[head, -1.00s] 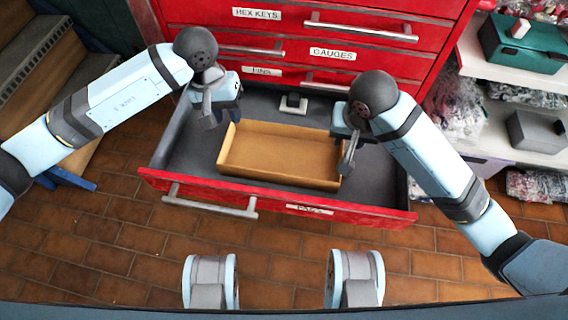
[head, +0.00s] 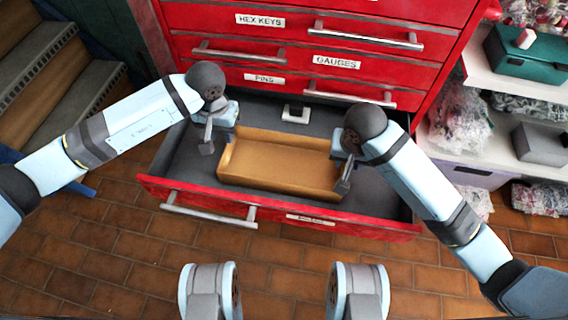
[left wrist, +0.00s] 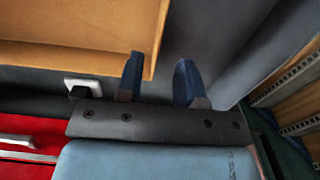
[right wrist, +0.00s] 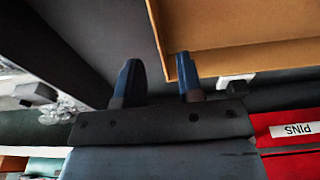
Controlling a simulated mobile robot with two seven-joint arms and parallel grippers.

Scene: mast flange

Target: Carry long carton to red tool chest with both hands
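The long carton (head: 275,172) is a shallow, open brown box. It lies inside the open drawer of the red tool chest (head: 290,49) and looks empty. My left gripper (head: 220,128) is at its left end; in the left wrist view the fingers (left wrist: 160,82) are spread, with one overlapping the carton's edge (left wrist: 153,40) and one outside. My right gripper (head: 343,168) is at its right end; in the right wrist view the fingers (right wrist: 158,82) are also spread, one over the carton's corner and one outside. Whether any finger touches the carton is unclear.
The drawer's red front (head: 280,213) with its handle lies toward me. A small pale-topped item (head: 296,113) sits at the drawer's back. Shelves with bagged goods (head: 460,122) and a teal case (head: 525,62) stand at right. Wooden steps (head: 60,95) are at left.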

